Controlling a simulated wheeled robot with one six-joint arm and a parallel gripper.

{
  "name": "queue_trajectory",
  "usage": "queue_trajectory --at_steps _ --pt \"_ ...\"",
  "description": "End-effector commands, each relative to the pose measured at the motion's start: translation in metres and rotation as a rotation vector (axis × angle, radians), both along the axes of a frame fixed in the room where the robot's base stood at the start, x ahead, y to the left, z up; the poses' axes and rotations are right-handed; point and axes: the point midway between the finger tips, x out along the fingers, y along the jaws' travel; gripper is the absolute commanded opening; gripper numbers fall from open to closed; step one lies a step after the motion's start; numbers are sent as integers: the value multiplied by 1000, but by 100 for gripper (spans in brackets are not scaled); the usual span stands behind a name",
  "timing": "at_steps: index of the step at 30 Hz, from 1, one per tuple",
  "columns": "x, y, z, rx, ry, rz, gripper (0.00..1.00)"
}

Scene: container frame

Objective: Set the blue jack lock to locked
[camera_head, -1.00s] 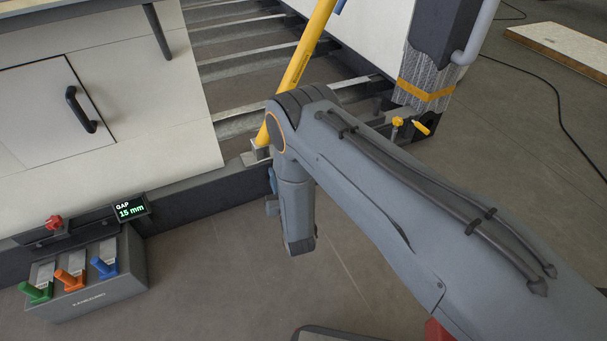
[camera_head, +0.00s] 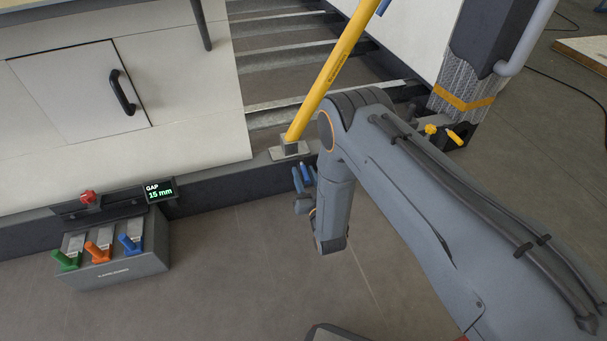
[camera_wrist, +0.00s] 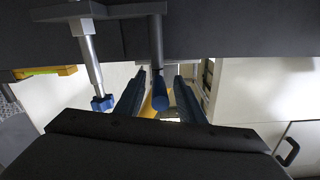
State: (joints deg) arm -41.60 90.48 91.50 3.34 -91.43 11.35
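A blue cylindrical handle (camera_wrist: 161,97) hangs on a grey rod from a dark beam in the wrist view. My gripper (camera_wrist: 160,82) is open, with its two dark blue fingers on either side of this handle and a visible gap at each side. A metal jack screw with a blue star knob (camera_wrist: 102,103) stands left of the fingers. In the head view, blue parts (camera_head: 306,173) show beside my wrist, under the frame edge near the foot of the yellow brace. I cannot read the lock's setting.
A grey box with green, orange and blue levers (camera_head: 131,243) stands on the floor at left, below a display (camera_head: 160,190) reading GAP 15 mm. The yellow brace (camera_head: 330,75) rises beside my arm. Floor (camera_head: 240,290) between box and arm is clear.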

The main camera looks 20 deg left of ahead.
Motion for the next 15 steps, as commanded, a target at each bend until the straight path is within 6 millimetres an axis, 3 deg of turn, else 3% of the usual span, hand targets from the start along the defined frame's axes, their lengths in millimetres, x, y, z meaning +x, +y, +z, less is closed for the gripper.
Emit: queue_trajectory --at_steps 8,15 --pt "-3 -5 3 3 -3 -4 36" --pt "-34 -26 3 0 -1 -1 36"
